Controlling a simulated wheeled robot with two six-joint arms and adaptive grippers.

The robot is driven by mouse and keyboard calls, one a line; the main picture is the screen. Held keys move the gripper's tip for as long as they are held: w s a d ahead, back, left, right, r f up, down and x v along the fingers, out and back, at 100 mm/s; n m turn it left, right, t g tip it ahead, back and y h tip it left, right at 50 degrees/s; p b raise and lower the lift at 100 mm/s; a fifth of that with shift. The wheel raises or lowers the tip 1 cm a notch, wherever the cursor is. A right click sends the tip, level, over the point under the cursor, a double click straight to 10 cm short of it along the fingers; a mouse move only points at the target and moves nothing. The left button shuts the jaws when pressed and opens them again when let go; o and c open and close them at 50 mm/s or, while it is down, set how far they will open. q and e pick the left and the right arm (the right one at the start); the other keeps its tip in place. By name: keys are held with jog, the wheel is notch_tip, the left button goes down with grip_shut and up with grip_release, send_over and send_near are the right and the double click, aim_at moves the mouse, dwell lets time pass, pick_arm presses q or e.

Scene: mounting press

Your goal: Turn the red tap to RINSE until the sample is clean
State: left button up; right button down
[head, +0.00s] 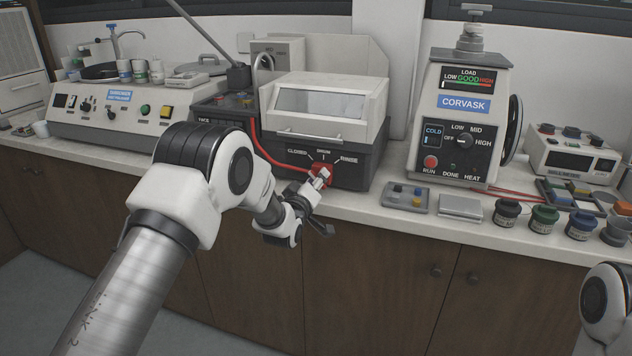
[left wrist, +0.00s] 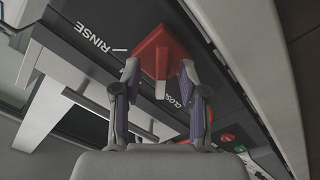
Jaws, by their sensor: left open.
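The red tap (head: 322,171) is on the dark front of a box with a pale, windowed lid (head: 325,103). The labels CLOSED, DRAIN and RINSE are above it. My left gripper (head: 317,183) is at the tap, partly covering it. In the left wrist view, the red tap (left wrist: 160,50) has a raised ridge standing between the two open fingers of my left gripper (left wrist: 160,76). The sample is not seen. My right gripper is out of view.
The white CORVASK press (head: 466,120) stands right of the box. A small grey tray (head: 405,196) and several jars, including a green one (head: 543,220), are near the counter's front edge. A red hose (head: 262,150) runs close to the tap. A control unit (head: 125,105) stands at left.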

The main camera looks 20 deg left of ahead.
pick_arm(q)
jog(key=shift+a, duration=0.1)
grip_shut()
